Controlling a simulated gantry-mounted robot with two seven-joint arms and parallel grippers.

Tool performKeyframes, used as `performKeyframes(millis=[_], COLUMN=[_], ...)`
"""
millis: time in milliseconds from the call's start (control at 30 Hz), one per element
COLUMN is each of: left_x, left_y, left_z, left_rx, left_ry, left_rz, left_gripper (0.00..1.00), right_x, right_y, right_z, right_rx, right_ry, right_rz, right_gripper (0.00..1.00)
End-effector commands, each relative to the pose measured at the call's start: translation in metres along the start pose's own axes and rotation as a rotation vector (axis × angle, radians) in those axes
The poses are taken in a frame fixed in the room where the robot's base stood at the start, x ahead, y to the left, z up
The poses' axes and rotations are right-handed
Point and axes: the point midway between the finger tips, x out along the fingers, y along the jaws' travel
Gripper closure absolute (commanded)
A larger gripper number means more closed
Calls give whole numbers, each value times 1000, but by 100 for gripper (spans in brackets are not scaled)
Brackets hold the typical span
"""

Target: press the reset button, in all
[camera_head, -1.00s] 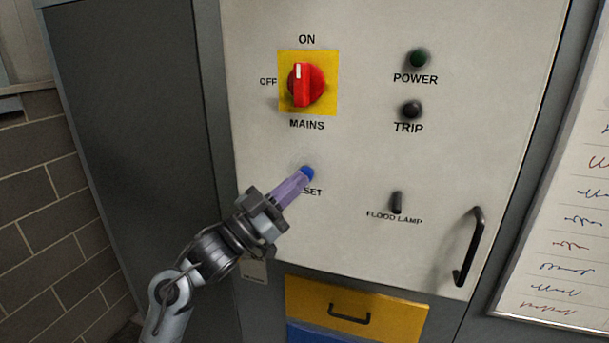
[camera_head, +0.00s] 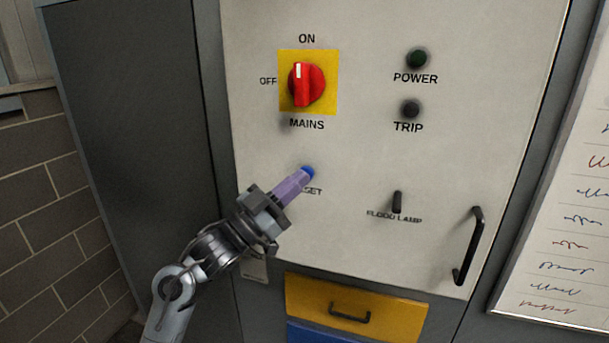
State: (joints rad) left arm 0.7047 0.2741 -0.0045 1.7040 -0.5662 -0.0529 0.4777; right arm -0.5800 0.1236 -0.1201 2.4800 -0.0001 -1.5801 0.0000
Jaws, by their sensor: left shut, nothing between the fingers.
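The blue reset button (camera_head: 308,172) is on the light grey panel, below the red mains switch and above the partly covered RESET label (camera_head: 314,191). My left gripper (camera_head: 302,178) comes in from the lower left. Its purple fingers are shut with nothing between them, and their tips overlap the lower left of the button in the picture. I cannot tell whether the tips touch it or whether the button is pushed in. My right gripper is not in view.
The red mains switch (camera_head: 305,85) sits on a yellow plate. The dark green power lamp (camera_head: 418,58), dark trip lamp (camera_head: 410,108) and flood lamp toggle (camera_head: 397,201) are to the right. A black door handle (camera_head: 469,246) sticks out at lower right. A yellow drawer (camera_head: 390,314) is below.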

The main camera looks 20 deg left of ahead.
Motion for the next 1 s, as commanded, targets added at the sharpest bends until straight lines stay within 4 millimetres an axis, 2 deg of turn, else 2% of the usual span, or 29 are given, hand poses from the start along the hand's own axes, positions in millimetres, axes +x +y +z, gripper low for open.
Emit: performKeyframes(millis=[667, 1000], left_x=[2, -7], left_y=[-2, 4], left_z=[2, -4], left_rx=[0, 1], left_ry=[-1, -2], left_rz=[0, -1], left_gripper=[100, 100], right_x=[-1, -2], right_y=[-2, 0], right_z=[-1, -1], right_rx=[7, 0], right_ry=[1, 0], right_rz=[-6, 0], right_gripper=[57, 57])
